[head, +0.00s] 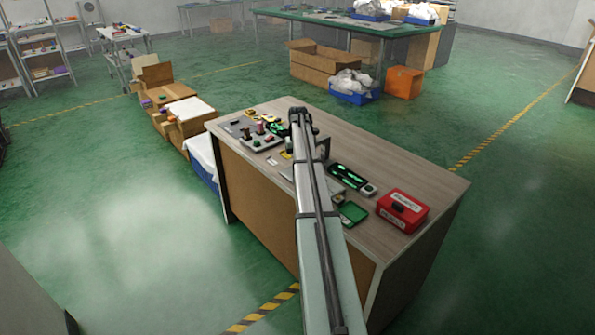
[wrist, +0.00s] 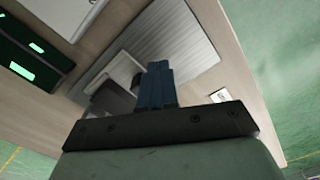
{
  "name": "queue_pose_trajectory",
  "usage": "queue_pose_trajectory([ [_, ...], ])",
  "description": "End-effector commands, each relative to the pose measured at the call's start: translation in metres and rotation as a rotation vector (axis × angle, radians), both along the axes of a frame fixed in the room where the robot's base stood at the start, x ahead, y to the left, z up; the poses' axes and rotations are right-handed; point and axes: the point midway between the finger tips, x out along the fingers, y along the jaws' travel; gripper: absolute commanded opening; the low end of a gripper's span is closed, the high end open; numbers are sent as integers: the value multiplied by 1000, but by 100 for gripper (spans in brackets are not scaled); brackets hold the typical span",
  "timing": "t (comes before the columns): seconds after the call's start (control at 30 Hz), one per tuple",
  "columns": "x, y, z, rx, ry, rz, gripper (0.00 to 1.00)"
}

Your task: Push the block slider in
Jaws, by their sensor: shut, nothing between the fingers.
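My gripper (wrist: 160,82) shows in the wrist view with its two dark fingers together and nothing between them. The fingertips are over a light grey ribbed plate (wrist: 178,38), beside a dark grey block-like part (wrist: 112,98). This part may be the block slider, but the fingers and gripper body hide much of it. I cannot tell whether the fingers touch it. In the head view my arm runs up over the table and covers the fingers and most of the fixture there; a dark boxy part (head: 323,146) shows just right of the arm.
The wooden table (head: 425,178) also holds a red box (head: 402,210), a black tray with green pieces (head: 347,177), a green-lined case (head: 352,213) and a grey board with several knobs (head: 262,139). A small white-topped switch (wrist: 219,96) lies right of the fingers.

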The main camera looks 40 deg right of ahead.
Motion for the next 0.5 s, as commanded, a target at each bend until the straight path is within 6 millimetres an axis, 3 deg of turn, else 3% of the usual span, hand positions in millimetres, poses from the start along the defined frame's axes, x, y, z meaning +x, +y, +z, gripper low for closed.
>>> queue_pose_trajectory([
  [0.5,0,0,29,0,0,0,0],
])
